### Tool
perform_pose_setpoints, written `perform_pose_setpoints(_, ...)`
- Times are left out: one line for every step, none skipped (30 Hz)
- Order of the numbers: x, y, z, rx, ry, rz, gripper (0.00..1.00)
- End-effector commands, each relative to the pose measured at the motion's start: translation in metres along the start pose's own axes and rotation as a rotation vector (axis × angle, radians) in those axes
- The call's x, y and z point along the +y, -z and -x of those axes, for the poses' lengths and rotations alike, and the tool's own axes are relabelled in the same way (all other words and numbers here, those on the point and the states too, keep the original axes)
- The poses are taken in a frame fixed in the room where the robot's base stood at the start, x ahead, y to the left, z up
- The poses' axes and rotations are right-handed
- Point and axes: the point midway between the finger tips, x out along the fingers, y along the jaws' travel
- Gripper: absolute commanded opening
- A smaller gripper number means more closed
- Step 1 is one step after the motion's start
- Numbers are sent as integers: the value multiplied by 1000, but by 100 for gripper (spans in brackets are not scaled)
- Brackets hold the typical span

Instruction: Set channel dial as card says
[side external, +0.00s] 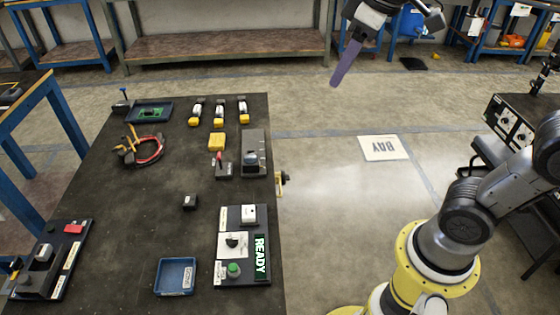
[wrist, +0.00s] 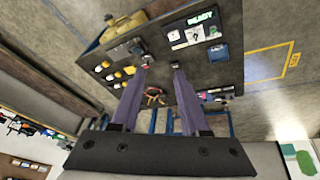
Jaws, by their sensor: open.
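A black dial (side external: 232,242) on a white plate sits on the dark control panel (side external: 221,281) near the table's right edge. The panel has a green READY display (side external: 261,257), a green button (side external: 234,269) and a white block (side external: 249,214). The panel also shows in the wrist view (wrist: 187,46). Its small labels are unreadable, and I cannot tell which item is the card or whether this is the channel dial. My gripper (wrist: 161,66) is open and empty, with purple fingers spread. In the side view it hangs high beyond the table's far right (side external: 346,64), away from the panel.
The dark table (side external: 150,215) carries a blue tray (side external: 176,276), yellow-and-white items (side external: 219,115), a red-handled lever box (side external: 222,165) and red-and-yellow tools (side external: 140,147). A black box with two knobs (side external: 509,123) stands at right. Floor around the BAY sign (side external: 383,148) is clear.

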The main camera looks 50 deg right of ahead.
Motion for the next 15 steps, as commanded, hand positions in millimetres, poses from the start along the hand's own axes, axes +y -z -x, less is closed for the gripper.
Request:
perform_pose_setpoints(-1,-22,4,28,-6,-30,45)
perform_pose_setpoints(-1,-33,4,43,-9,-46,45)
perform_pose_setpoints(-3,-49,3,60,-12,-66,45)
perform_pose_setpoints(-4,-60,2,74,-14,-83,45)
perform_pose_setpoints(-6,-72,-1,86,-16,-100,45)
perform_pose_setpoints(-9,-86,-5,102,-18,-121,45)
perform_pose_setpoints(-11,-97,-10,111,-18,-136,45)
perform_pose_setpoints(-14,-106,-15,118,-17,-151,45)
perform_pose_setpoints(-17,-117,-22,126,-15,-168,45)
perform_pose_setpoints(-19,-124,-28,127,-13,-179,45)
perform_pose_setpoints(-21,-130,-33,128,-10,-188,45)
perform_pose_setpoints(-24,-137,-40,123,-6,-199,45)
perform_pose_setpoints(-25,-141,-46,117,-3,-207,45)
perform_pose_setpoints(-26,-144,-51,109,0,-213,45)
perform_pose_setpoints(-28,-146,-56,105,3,-223,45)
